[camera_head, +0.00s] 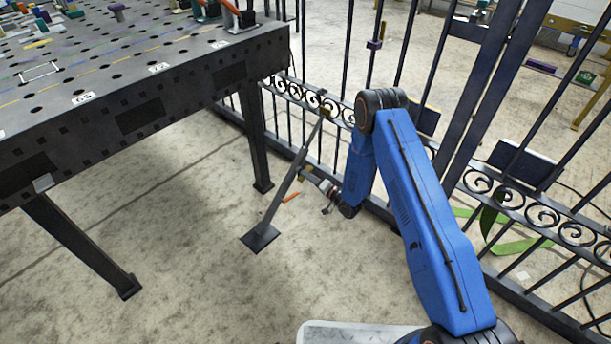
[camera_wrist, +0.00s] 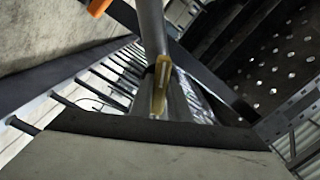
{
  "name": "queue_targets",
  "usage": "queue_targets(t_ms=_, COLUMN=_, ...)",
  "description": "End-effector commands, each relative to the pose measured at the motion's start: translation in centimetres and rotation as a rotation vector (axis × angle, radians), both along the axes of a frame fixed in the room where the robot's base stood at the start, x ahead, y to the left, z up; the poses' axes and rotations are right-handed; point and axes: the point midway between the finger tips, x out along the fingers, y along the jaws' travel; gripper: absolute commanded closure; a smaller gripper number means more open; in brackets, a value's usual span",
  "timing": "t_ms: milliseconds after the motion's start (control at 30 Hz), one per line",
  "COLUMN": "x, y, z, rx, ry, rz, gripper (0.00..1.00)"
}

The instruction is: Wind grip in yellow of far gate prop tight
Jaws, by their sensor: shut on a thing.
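The far gate prop (camera_head: 282,195) is a grey slanting strut. It runs from a dark foot plate (camera_head: 261,238) on the floor up to the scrollwork of the gate. The fingertips are small and partly hidden in the head view. The fine contact is hard to make out in the wrist view.
The black scroll gate (camera_head: 477,130) stands behind and to the right of my arm. A perforated dark table (camera_head: 150,90) with a leg (camera_head: 257,150) stands close on the left.

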Motion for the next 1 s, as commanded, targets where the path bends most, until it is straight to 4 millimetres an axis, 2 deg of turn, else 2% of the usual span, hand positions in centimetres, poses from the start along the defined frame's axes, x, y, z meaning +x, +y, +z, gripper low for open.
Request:
queue_targets(t_ms=600, x=-0.06, y=-0.11, z=-0.18, rx=-0.347, ry=-0.44, rz=-0.001, gripper=1.0)
queue_targets(t_ms=1000, x=-0.05, y=-0.12, z=-0.21, rx=-0.476, ry=-0.605, rz=0.0, gripper=1.0)
